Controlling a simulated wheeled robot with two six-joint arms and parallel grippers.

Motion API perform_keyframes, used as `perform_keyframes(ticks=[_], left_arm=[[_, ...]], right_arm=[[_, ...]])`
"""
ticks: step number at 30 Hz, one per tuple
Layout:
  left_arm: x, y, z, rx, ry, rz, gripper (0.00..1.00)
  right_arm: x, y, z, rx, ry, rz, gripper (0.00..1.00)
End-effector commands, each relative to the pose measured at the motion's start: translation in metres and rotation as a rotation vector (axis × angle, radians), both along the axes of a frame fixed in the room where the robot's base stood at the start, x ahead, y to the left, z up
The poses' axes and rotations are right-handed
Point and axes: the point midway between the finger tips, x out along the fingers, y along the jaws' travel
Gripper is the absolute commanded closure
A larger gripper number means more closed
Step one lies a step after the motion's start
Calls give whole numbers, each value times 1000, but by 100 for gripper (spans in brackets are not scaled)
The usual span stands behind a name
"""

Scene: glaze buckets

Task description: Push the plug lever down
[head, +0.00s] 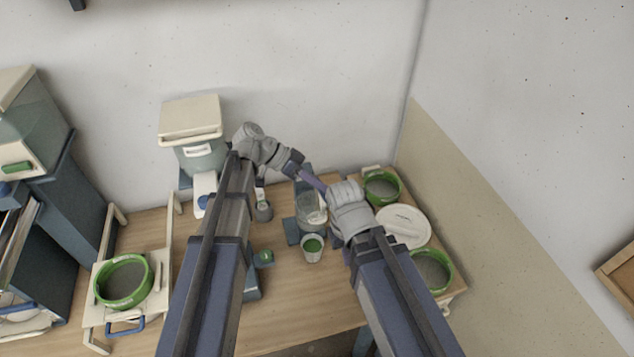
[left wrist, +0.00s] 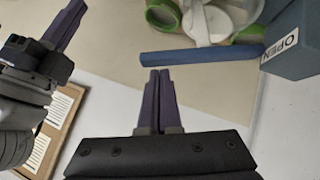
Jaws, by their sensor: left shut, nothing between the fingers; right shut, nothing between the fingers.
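A blue block (left wrist: 290,42) marked OPEN is at the upper right of the left wrist view. Beside it lies a flat blue bar (left wrist: 200,54); I cannot tell for sure if this is the plug lever. My left gripper (left wrist: 160,78) is shut and empty, with its tips below the bar in the picture and apart from it. In the head view my left gripper (head: 313,181) is over a clear vessel (head: 311,212) on a blue stand. My right gripper (left wrist: 68,22) is shut and empty at the upper left of the left wrist view. My right wrist hides it in the head view.
A cup with green contents (head: 312,248) stands in front of the vessel. Green-rimmed buckets (head: 432,270) and a white lid (head: 404,227) are at the right. Another green-rimmed bucket (head: 123,282) stands at the left. A lidded container (head: 190,120) is by the wall.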

Motion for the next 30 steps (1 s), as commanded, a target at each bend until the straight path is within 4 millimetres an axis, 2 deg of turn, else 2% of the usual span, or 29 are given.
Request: perform_keyframes(ticks=[14, 19, 24, 30], left_arm=[[-4, -1, -5, 4, -12, 0, 100], [-23, -5, -29, 57, -174, 1, 100], [-28, -8, -53, 107, -330, 0, 100], [-27, -8, -59, 109, -331, 0, 100]], right_arm=[[0, 0, -4, 0, 0, -1, 100], [0, 0, -20, 0, 0, 0, 100], [0, 0, -41, -1, 0, 4, 100], [0, 0, -46, -2, 0, 7, 100]])
